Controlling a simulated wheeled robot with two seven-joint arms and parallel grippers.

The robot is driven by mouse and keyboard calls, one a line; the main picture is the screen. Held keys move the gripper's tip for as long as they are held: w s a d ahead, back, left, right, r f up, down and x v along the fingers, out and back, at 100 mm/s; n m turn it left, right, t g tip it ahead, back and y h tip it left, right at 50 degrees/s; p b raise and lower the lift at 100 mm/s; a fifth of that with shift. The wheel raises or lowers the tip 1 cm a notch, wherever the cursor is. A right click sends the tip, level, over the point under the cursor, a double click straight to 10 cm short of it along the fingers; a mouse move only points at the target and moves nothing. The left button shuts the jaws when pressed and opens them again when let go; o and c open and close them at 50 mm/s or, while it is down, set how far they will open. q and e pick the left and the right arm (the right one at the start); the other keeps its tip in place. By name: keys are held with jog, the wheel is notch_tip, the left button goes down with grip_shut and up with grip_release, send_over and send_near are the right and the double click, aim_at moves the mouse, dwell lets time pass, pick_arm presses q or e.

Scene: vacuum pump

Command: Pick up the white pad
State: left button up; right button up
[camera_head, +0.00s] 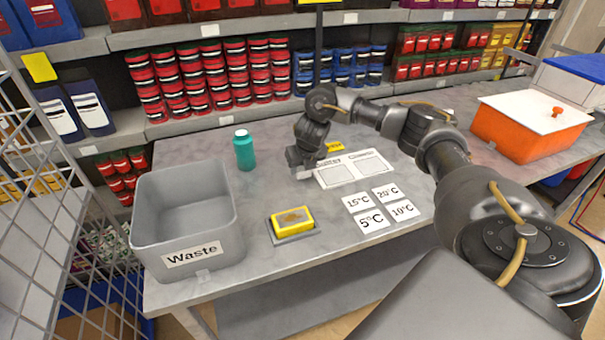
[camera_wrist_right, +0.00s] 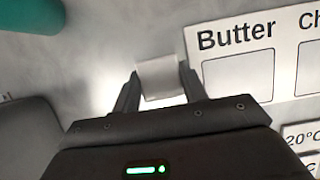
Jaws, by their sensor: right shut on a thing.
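The white pad (camera_wrist_right: 160,79) shows in the right wrist view as a small pale block between the fingers. My right gripper (camera_head: 300,168) points down at the table, left of the Butter/Cheese board; it also shows in the wrist view (camera_wrist_right: 158,86), shut on the white pad. In the head view the pad is mostly hidden by the gripper. I cannot tell whether the pad is clear of the tabletop. My left gripper is out of view.
A grey Waste bin (camera_head: 147,221) stands at the left, with a teal bottle (camera_head: 244,152) behind it. A yellow pack (camera_head: 292,220) sits on a grey base in front. The labelled board (camera_head: 338,173) and temperature cards (camera_head: 372,220) lie right. An orange box (camera_head: 530,134) stands far right.

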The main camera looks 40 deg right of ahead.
jog(key=s+d+r+p, duration=0.3)
jog(key=s+r+p, duration=0.1)
jog(key=s+r, duration=0.7)
jog(key=s, duration=0.2)
jog(key=shift+s+d, duration=0.2)
jog(key=shift+s, duration=0.1)
